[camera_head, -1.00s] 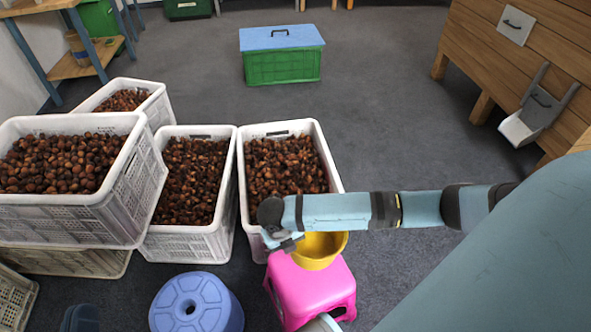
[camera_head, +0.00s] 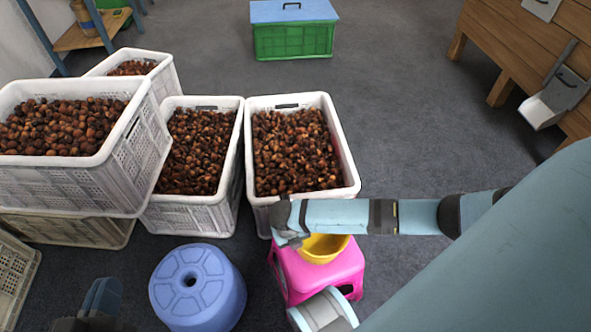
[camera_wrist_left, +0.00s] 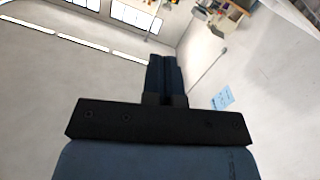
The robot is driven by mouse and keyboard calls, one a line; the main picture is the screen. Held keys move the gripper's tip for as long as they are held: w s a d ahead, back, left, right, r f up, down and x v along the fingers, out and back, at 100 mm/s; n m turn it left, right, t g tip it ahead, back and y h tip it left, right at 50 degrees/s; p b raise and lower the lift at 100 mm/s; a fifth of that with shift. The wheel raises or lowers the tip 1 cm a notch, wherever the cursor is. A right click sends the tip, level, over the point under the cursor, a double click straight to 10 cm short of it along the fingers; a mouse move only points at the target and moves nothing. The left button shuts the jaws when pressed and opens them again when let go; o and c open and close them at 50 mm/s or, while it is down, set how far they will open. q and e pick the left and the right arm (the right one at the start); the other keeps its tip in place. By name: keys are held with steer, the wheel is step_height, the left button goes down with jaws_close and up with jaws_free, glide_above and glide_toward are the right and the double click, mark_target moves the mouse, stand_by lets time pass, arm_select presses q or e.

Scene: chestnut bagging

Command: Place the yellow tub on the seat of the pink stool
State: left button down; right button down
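The pink stool (camera_head: 346,277) stands on the floor at the lower middle of the head view. The yellow tub (camera_head: 325,250) shows over its seat, partly hidden by my right arm; I cannot tell whether it rests on the seat or is held just above. The end of my right arm (camera_head: 288,238) is at the tub's left side; its fingers are not clear. My left gripper (camera_head: 100,298) is at the bottom left, apart from tub and stool. In the left wrist view its dark fingers (camera_wrist_left: 166,78) lie together, with nothing seen between them.
A blue round stool (camera_head: 197,288) stands left of the pink stool. White crates of chestnuts (camera_head: 352,184) stand behind and left, some stacked. A green crate with a blue lid (camera_head: 293,40) is farther back. A wooden cabinet (camera_head: 500,50) is at the right. Floor between is clear.

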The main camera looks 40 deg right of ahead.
steer(key=c, duration=1.2)
jaws_free()
steer(key=shift+c, duration=0.2)
